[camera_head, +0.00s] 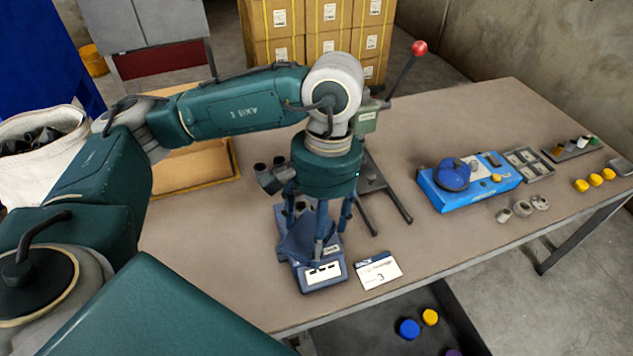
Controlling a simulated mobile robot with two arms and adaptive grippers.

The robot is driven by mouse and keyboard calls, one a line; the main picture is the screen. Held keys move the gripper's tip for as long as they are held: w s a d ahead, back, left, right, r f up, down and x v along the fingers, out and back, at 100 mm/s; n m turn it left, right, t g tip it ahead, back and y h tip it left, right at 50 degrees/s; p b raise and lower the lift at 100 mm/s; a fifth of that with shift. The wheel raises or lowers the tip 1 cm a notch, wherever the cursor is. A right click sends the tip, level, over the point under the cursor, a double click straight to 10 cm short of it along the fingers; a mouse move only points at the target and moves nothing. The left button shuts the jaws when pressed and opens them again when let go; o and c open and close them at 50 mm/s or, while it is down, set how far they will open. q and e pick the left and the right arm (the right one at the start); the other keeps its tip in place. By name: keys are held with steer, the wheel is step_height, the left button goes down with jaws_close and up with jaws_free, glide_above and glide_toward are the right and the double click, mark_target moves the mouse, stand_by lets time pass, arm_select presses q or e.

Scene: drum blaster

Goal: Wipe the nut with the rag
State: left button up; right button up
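A dark blue cloth-like piece, which looks like the rag (296,241), lies at the tray beside and partly behind the fingers. The fingers overlap it in this view, so I cannot tell whether they grip it or are open. Three small metal rings that look like nuts (522,208) lie on the right of the table, well apart from the gripper. Any nut under the gripper or the rag is hidden. My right gripper is not in view.
A blue box (470,185) with a round blue part stands at centre right. A white card (378,271) marked 3 lies right of the tray. A green press with a red-knobbed lever (419,48) stands behind my arm. Yellow caps (595,180) lie far right.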

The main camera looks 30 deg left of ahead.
arm_select(q)
steer(key=w+a+f+n+p, duration=0.2)
steer(key=w+a+n+p, duration=0.15)
steer(key=w, duration=0.65)
steer(key=n+h+p, duration=0.1)
steer(key=n, duration=0.5)
glide_above(307, 202)
step_height(307, 202, down, 7)
steer(key=shift+m+t, duration=0.25)
steer(key=shift+t, duration=0.05)
steer(key=shift+s+f+b, duration=0.15)
steer(key=shift+f+b, duration=0.35)
steer(key=shift+f, duration=0.7)
steer(key=shift+s+f+b, duration=0.15)
steer(key=shift+f+b, duration=0.3)
steer(key=shift+f, duration=0.7)
steer(key=shift+f+b, duration=0.45)
steer(key=shift+b, duration=0.05)
steer(key=shift+r, duration=0.1)
steer(key=shift+s+d+p, duration=0.45)
steer(key=shift+s+d, duration=0.3)
steer(key=shift+s, duration=0.1)
